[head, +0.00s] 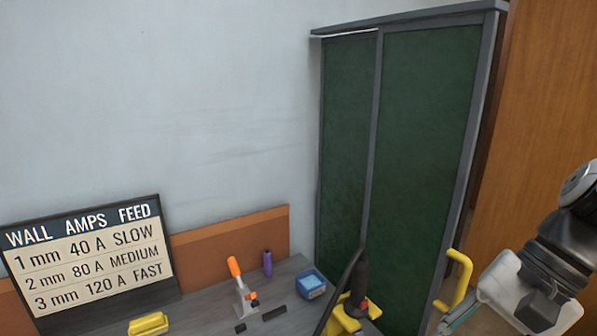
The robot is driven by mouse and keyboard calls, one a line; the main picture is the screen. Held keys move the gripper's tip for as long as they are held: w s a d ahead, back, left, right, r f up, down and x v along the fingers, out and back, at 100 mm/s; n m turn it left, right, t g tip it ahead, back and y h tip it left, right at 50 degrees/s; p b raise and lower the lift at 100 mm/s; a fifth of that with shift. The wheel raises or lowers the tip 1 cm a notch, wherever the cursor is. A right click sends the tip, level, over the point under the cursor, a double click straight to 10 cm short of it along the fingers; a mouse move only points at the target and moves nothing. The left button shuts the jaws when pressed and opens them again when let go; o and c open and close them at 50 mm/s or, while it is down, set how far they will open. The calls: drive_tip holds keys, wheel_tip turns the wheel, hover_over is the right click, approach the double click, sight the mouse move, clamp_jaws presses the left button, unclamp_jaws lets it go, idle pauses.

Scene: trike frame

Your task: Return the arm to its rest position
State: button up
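My arm comes in from the right edge, with dark joints and a pale grey gripper body. My gripper (455,318) is at the lower right, with its front end cut off by the bottom edge. It is close beside a yellow handle (460,278) on the right side of the green panelled screen (425,150). I cannot tell whether it touches the handle, or whether its fingers are open or shut.
A grey bench (205,308) holds an orange-handled clamp (240,285), a purple cylinder (267,263), a blue box (311,284), a dark torch (359,285) in a yellow holder and a yellow block (148,324). An amps chart (90,255) stands left. A wooden panel (545,120) is behind my arm.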

drive_tip(key=s+r+n+t+h+p, duration=0.2)
drive_tip(key=s+r+n+t+h, duration=0.2)
drive_tip(key=n, duration=0.5)
drive_tip(key=shift+s+r+t+h, duration=0.2)
drive_tip(key=shift+r+t+h, duration=0.1)
drive_tip(key=shift+r+h, duration=0.7)
